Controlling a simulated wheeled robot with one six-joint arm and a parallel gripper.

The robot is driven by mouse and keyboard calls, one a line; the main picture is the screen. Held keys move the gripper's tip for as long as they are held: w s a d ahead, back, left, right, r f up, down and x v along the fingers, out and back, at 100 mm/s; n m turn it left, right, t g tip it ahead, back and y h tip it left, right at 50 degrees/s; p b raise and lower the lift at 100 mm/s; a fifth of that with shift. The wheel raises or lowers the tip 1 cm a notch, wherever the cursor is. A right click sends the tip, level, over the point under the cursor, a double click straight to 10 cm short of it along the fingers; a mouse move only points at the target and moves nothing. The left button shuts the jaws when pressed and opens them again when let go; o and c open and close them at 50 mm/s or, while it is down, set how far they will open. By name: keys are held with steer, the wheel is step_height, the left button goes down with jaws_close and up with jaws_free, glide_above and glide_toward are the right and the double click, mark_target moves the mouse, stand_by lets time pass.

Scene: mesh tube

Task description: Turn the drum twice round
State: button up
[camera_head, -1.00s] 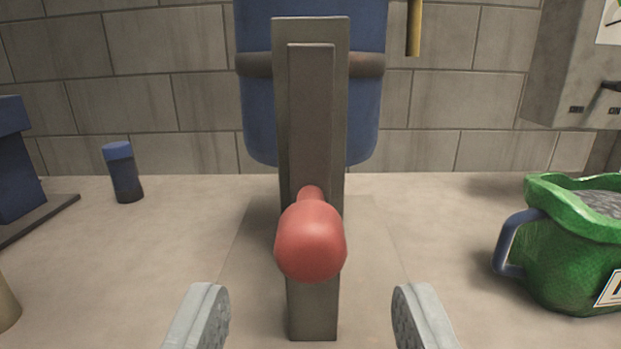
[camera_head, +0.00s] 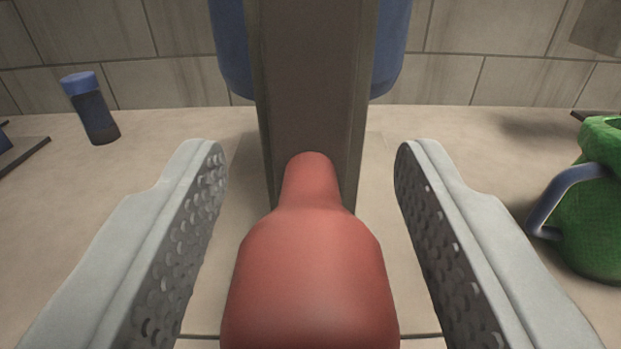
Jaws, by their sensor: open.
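A blue drum (camera_head: 232,50) stands behind a grey upright bar (camera_head: 312,85) that hides its middle. A red knob handle (camera_head: 310,270) sticks out from the lower part of the bar towards me. My gripper (camera_head: 310,165) is open, with one finger on each side of the red handle. There is a gap between the handle and each finger. The near end of the handle is cut off by the bottom of the view.
A green container (camera_head: 595,225) with a blue handle (camera_head: 555,200) stands at the right. A small dark bottle with a blue cap (camera_head: 90,108) stands at the left. A tiled wall (camera_head: 500,50) closes the back.

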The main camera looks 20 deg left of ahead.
jaws_close()
steer(key=shift+a, duration=0.1)
